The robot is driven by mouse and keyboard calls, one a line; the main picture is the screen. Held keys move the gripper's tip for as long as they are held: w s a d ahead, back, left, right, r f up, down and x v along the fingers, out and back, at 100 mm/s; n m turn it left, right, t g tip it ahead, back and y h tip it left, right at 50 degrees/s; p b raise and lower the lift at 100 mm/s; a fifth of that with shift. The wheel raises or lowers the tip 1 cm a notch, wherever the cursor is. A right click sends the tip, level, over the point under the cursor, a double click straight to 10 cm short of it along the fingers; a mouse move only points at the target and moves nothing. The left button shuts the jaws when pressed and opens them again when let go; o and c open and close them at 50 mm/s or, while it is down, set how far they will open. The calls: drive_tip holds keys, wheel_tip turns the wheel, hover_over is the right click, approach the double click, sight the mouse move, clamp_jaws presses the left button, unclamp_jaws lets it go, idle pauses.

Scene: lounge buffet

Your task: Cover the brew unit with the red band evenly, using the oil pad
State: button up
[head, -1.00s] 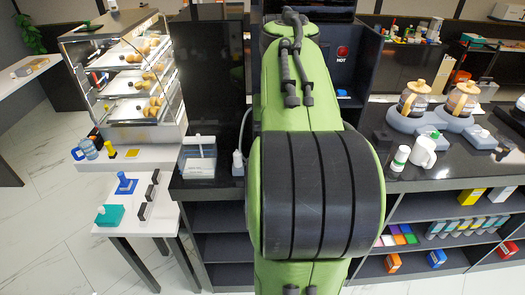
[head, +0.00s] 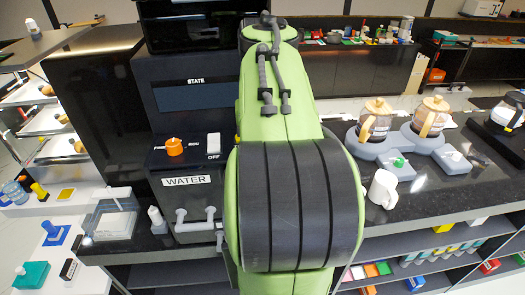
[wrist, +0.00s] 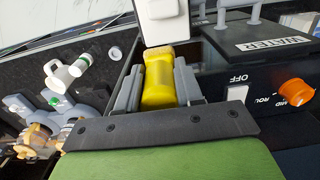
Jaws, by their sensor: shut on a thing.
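My gripper (wrist: 158,88) is shut on a yellow handle (wrist: 158,78) in the wrist view. A white block (wrist: 163,22) sits at the far end of this handle; together they look like the oil pad. In the head view my own arm hides the gripper and what it holds. A black machine (head: 185,125) marked STATE and WATER stands left of my arm; its WATER label (wrist: 272,44) also shows in the wrist view. I see no red band, so I cannot tell which thing is the brew unit.
Two coffee pots (head: 375,118) (head: 432,116) stand on a grey base right of my arm, with a white mug (head: 382,188) in front. A white side table (head: 70,212) at left holds a blue tool (head: 53,232) and a teal pad (head: 31,274). Shelves lie below the counter.

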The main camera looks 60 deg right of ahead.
drive_tip(key=shift+r, duration=0.15)
drive_tip(key=a, duration=0.3)
drive_tip(key=shift+w+a+r, duration=0.15)
drive_tip(key=shift+r, duration=0.05)
drive_tip(key=shift+d+f+b, duration=0.7)
drive_tip(key=shift+d+f, duration=0.1)
drive_tip(key=shift+d, duration=0.1)
drive_tip(key=f+b, duration=0.4)
drive_tip(key=shift+a+f, duration=0.2)
drive_tip(key=shift+a, duration=0.2)
drive_tip(key=shift+d+f+b, duration=0.1)
drive_tip(key=shift+f+b, duration=0.1)
drive_tip(key=shift+b, duration=0.15)
drive_tip(key=shift+r, duration=0.15)
drive_tip(key=o, duration=0.5)
clamp_jaws()
